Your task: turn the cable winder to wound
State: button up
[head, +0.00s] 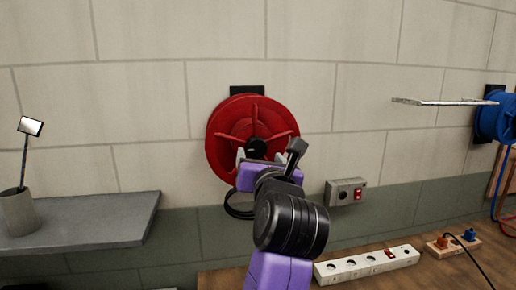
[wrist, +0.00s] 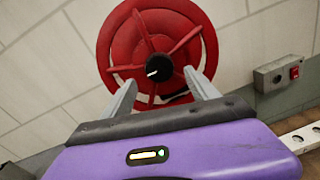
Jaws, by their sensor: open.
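The cable winder (head: 224,134) is a red spoked reel on a black wall bracket, with a black centre knob. In the wrist view the reel (wrist: 186,22) fills the upper middle, and its black knob (wrist: 158,67) carries a white mark pointing left and slightly down. My gripper (head: 262,156) is in front of the reel's lower part. In the wrist view my gripper (wrist: 160,90) is open, with its two grey fingers either side of and below the knob. Nothing is between them. Whether the fingertips touch the reel cannot be told. A black loop hangs below the reel, partly behind my arm.
A grey switch box (head: 345,192) with a red switch is on the wall to the right. A white power strip (head: 350,268) lies on the wooden bench (head: 440,272). A grey shelf (head: 85,225) juts out at left. A blue reel (head: 492,120) is at far right.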

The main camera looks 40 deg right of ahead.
aim_at(257, 151)
jog(key=shift+p+x, duration=0.65)
jog(key=shift+x, duration=1.55)
jog(key=c, duration=1.4)
jog(key=shift+o, duration=0.2)
